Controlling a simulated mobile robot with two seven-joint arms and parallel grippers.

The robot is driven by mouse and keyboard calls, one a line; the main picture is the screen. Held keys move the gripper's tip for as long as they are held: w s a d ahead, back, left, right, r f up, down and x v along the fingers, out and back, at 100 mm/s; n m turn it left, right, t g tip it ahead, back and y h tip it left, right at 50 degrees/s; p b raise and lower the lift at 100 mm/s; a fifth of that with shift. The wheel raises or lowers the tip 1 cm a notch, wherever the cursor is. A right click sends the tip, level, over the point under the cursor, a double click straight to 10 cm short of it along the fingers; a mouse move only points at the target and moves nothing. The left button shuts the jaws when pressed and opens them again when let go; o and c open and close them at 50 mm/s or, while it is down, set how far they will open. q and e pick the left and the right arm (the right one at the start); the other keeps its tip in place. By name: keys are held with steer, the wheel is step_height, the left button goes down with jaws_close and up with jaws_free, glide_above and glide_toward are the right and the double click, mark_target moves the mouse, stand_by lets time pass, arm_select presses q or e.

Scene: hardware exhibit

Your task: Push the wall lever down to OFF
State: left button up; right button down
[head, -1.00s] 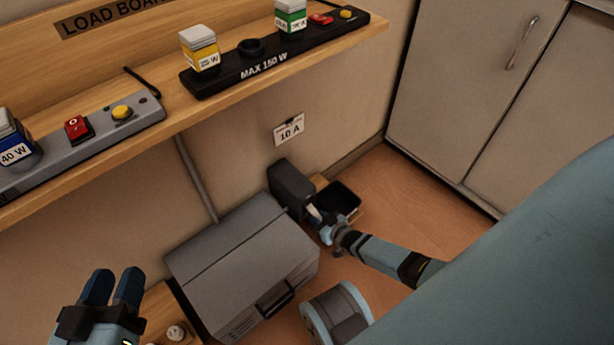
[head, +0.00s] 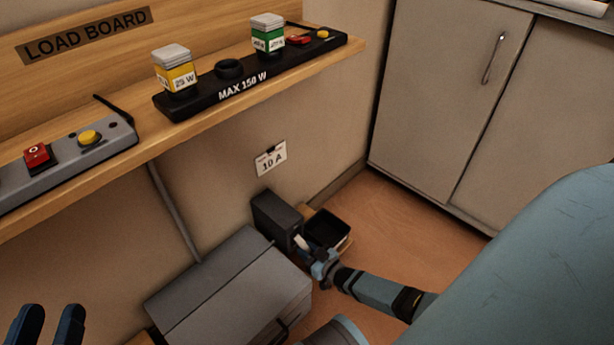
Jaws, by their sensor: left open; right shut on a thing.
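The wall lever (head: 301,242) shows as a short pale handle at the front of a dark box (head: 276,219) low on the wall, below a "10 A" tag. My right gripper (head: 312,256) is at the handle and shut on it, hiding its outer end. No ON or OFF mark can be read on the box from here. My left gripper (head: 49,324) is at the bottom left edge, open and empty, well away from the lever; only its fingers show.
A grey metal case (head: 225,285) stands just left of the lever box. A black open bin (head: 327,230) is close on its right. Above, a wooden shelf (head: 150,148) carries switch strips and lamp-like blocks. Grey cabinets (head: 450,90) stand at the right, with clear floor before them.

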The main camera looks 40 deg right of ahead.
steer(key=c, duration=0.9)
jaws_free()
steer(key=shift+s+r, duration=0.1)
steer(key=shift+s, duration=0.25)
steer(key=s+p, duration=0.2)
steer(key=s, duration=0.1)
steer(key=s+p, duration=0.1)
steer(key=s, duration=0.1)
steer(key=shift+d+r, duration=0.4)
arm_select(q)
steer(key=shift+s+d+f+n+g+y+p, duration=0.15)
steer(key=shift+s+d+f+n+g+p, duration=0.2)
steer(key=shift+s+n+g+p, duration=0.4)
steer(key=shift+s+d+f+n+g+y+p, duration=0.15)
steer(key=shift+s+d+n+g+p, duration=0.25)
steer(key=shift+n, duration=0.55)
arm_select(e)
steer(key=shift+s+d+r, duration=0.1)
steer(key=shift+s+d, duration=0.1)
steer(key=shift+s, duration=1.1)
steer(key=shift+s+d+r, duration=0.1)
steer(key=shift+s+d, duration=0.05)
steer(key=shift+s, duration=1.15)
steer(key=shift+s+d+r, duration=0.1)
steer(key=shift+s+d, duration=0.1)
steer(key=shift+s, duration=1.1)
arm_select(q)
steer(key=shift+s+r, duration=0.1)
steer(key=shift+r, duration=0.25)
